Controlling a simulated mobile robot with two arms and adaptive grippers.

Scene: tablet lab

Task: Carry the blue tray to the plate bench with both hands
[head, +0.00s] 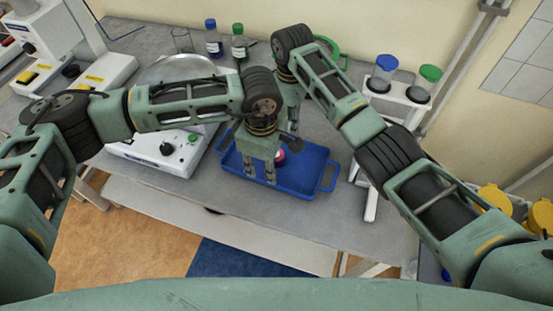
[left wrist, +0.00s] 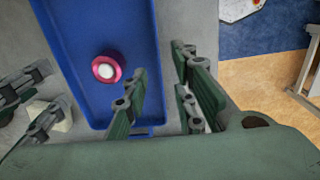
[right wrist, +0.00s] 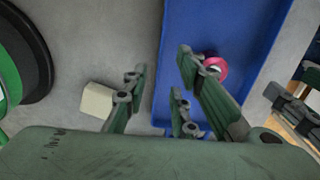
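The blue tray (head: 300,182) lies on the grey bench, with a loop handle at its right end. A pink round item with a white centre (left wrist: 106,68) sits inside it. My left gripper (head: 260,174) is low at the tray's near side. In the left wrist view its fingers (left wrist: 155,78) are apart, one over the tray and one outside the near wall. My right gripper (head: 293,122) is at the tray's far side, partly hidden by my left arm. In the right wrist view its fingers (right wrist: 158,72) are apart on either side of the far wall.
A white device with a round metal top (head: 155,150) stands left of the tray. A white rack with blue- and green-capped jars (head: 400,92) stands at right. A pale block (right wrist: 97,100) lies beyond the tray. Bottles (head: 213,42) stand at the back.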

